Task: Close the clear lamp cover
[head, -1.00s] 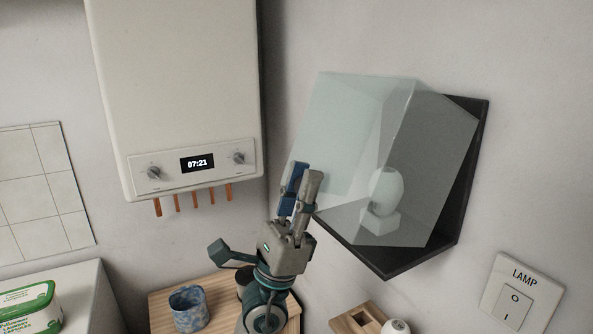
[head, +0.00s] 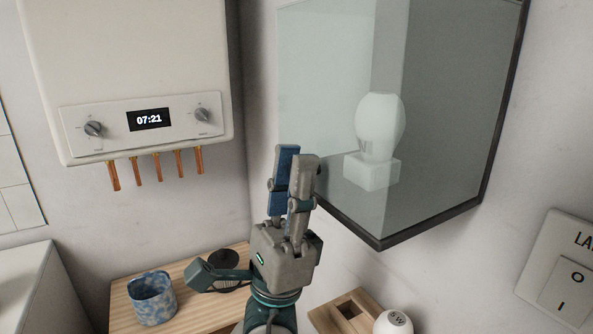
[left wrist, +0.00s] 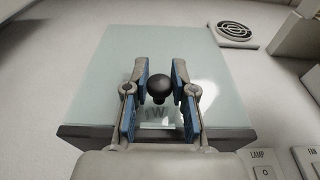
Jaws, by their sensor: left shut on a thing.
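The clear lamp cover (head: 325,75) is a pale, see-through box on the wall with a dark frame (head: 430,225) along its lower and right edges. It looks lined up with that frame where the edges show. A white bulb (head: 381,125) on a white block stands inside. My left gripper (head: 297,158) is at the cover's lower left side. In the left wrist view its fingers (left wrist: 160,68) stand on both sides of a black round knob (left wrist: 158,88) on the cover (left wrist: 125,60). In the head view the fingers hide the knob. My right gripper is not in view.
A wall heater (head: 130,70) with copper pipes hangs at the left. Below, a wooden surface holds a blue mottled cup (head: 152,298). A wooden holder (head: 345,310) and a white bulb (head: 393,322) lie lower right of my gripper. A lamp switch (head: 565,280) is at the right.

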